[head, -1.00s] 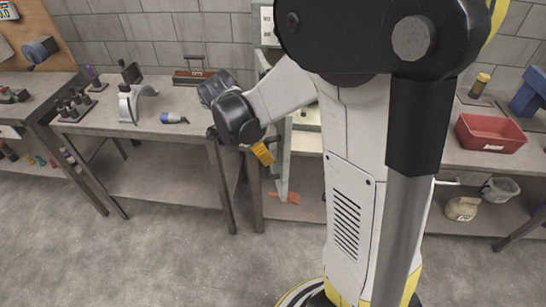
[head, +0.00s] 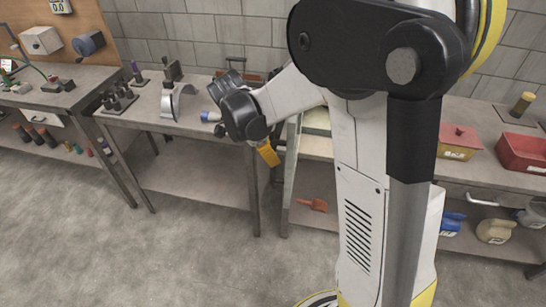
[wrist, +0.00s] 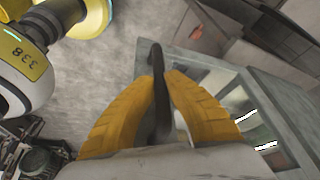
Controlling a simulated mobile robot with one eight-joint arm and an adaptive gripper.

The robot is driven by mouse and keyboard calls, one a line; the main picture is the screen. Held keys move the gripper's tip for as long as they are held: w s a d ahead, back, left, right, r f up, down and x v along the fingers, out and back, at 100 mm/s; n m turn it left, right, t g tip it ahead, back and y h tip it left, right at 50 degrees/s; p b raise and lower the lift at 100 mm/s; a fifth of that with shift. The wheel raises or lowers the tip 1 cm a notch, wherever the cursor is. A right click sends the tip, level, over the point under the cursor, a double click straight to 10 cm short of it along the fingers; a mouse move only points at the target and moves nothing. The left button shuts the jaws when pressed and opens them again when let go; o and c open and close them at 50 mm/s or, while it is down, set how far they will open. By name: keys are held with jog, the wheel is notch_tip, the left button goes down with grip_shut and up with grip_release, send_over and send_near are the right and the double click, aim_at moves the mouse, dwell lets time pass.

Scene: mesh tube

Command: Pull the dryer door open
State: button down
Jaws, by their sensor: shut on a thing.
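My gripper (head: 267,154) has yellow fingers and is at the left of my arm in the head view. In the wrist view, my gripper (wrist: 160,84) is shut on a dark bar handle (wrist: 157,58), with a finger on each side. The handle is on the grey-framed dryer door (wrist: 283,142), whose glass pane (wrist: 238,103) lies to the right. In the head view the door (head: 291,165) shows as a narrow pale panel, nearly edge-on and standing out from the bench. My arm hides most of the dryer, so how wide the gap is cannot be told.
A workbench (head: 190,128) with tools stands left of the gripper. An orange scoop (head: 313,205) lies on the lower shelf. Red bins (head: 522,152) stand on the right bench. The grey floor (head: 185,250) in front is clear.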

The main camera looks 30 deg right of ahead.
jog(key=shift+d, duration=0.1)
jog(key=c, duration=1.4)
grip_release()
jog(key=v, duration=1.2)
jog(key=s+a+f+n+t+y+b, duration=0.2)
jog(key=s+n+t, duration=0.2)
jog(key=s+n, duration=0.3)
jog(key=s+a+f+n+t+y+b, duration=0.1)
jog(key=s+n+t, duration=0.3)
jog(key=n, duration=0.9)
jog(key=s+a+f+y, duration=0.1)
jog(key=s, duration=0.2)
jog(key=shift+s+a+f+b, duration=0.15)
jog(key=shift+a+f+b, duration=0.05)
jog(key=shift+a+b, duration=0.2)
